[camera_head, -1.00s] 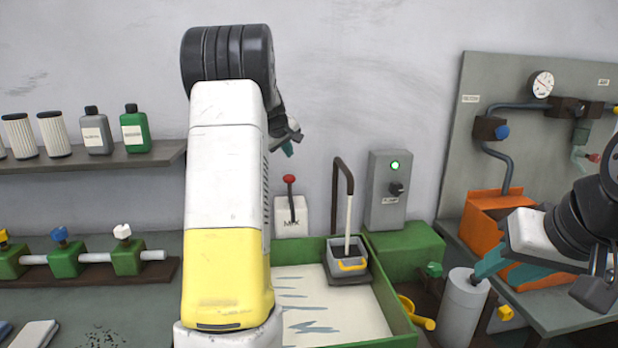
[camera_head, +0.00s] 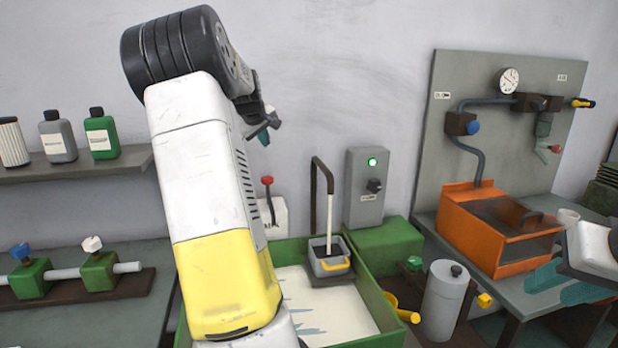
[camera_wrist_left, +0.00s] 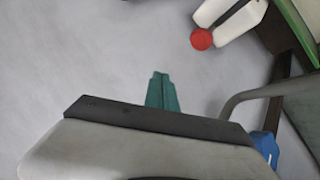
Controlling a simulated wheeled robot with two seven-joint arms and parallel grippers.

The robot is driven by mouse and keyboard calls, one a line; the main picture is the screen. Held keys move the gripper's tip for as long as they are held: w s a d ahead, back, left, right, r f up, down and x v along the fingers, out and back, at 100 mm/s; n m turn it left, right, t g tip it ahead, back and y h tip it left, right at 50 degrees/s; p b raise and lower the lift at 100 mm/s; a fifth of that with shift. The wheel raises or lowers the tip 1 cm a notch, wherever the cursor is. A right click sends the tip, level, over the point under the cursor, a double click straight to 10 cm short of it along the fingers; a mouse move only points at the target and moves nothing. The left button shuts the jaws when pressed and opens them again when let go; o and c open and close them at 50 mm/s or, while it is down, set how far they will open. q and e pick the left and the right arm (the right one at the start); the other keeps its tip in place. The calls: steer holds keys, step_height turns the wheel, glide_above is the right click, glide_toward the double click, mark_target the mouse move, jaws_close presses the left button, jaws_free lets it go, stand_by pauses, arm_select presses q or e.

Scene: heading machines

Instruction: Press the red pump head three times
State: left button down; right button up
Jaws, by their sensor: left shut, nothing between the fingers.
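In the left wrist view the red head (camera_wrist_left: 201,39) is at the upper right, beside the white container (camera_wrist_left: 232,18). My left gripper (camera_head: 264,137) is above the pump head in the head view and apart from it. Its teal fingers (camera_wrist_left: 161,92) are together and empty. My right gripper (camera_head: 565,284) is at the right edge, far from the pump, with its teal fingers apart. My left arm hides part of the container.
A grey canister (camera_head: 444,300) and an orange box (camera_head: 470,230) stand further right. A bottle shelf (camera_head: 80,172) is at left.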

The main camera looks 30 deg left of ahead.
mark_target(267, 177)
stand_by(0.3)
arm_select(q)
steer(key=shift+f, duration=4.35)
steer(key=shift+f, duration=0.1)
steer(key=shift+f, duration=0.35)
steer(key=shift+f, duration=1.3)
steer(key=shift+r, duration=1.7)
